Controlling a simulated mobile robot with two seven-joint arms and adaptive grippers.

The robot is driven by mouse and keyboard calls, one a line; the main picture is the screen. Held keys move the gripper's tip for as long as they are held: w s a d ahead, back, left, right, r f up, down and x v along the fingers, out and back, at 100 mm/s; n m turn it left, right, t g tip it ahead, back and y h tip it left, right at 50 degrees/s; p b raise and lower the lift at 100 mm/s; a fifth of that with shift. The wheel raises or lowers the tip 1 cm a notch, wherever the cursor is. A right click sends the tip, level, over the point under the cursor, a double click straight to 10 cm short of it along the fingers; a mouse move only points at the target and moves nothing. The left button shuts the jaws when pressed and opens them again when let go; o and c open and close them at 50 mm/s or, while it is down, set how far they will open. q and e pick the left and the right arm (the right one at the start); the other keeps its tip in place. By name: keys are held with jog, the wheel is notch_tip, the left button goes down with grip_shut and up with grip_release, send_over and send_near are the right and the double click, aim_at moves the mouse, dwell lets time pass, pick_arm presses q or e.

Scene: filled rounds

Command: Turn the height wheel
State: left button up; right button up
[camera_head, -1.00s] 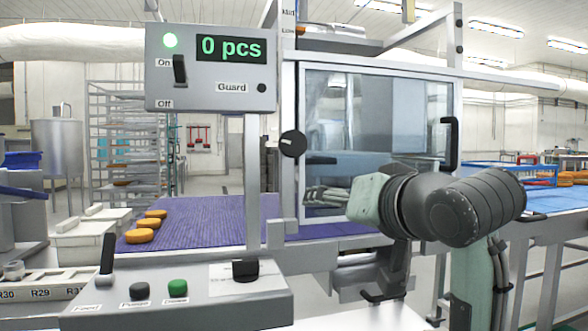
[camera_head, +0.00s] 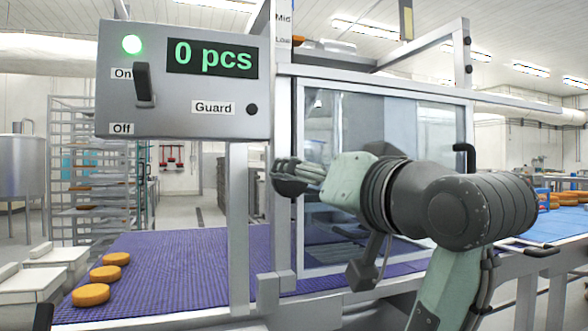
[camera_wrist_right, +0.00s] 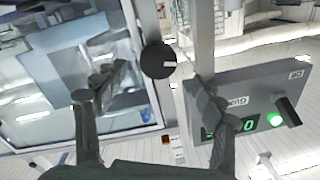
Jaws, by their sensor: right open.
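The height wheel is a dark round knob (camera_wrist_right: 158,59) on the metal post beside the guard window. In the head view the wheel (camera_head: 289,184) is partly hidden by the fingers of my right gripper (camera_head: 303,174), which reaches it from the right. In the right wrist view my right gripper (camera_wrist_right: 158,84) is open and empty, one finger on each side, with the wheel between and just beyond the tips. I cannot tell whether the fingers touch it. My left gripper is not in view.
The control box (camera_head: 185,80) with a lit green lamp and "0 pcs" display hangs left of the post. The clear guard window (camera_head: 400,130) is right of it, behind my right arm. A purple belt (camera_head: 180,265) carries several orange rounds (camera_head: 91,295).

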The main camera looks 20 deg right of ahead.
aim_at(295, 182)
jog(key=w, duration=0.4)
jog(key=shift+w+a+f, duration=0.1)
jog(key=shift+w+f, duration=0.1)
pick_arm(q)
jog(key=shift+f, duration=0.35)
pick_arm(e)
jog(key=shift+w+a+r, duration=0.1)
jog(key=shift+w+r, duration=0.05)
jog(key=shift+w, duration=0.45)
jog(key=shift+c, duration=0.4)
jog(key=c, duration=1.1)
pick_arm(q)
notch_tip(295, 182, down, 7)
jog(key=p, duration=0.2)
jog(key=shift+p, duration=0.4)
pick_arm(e)
jog(key=n, duration=0.3)
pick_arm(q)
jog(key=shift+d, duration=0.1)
pick_arm(e)
jog(key=o, duration=1.2)
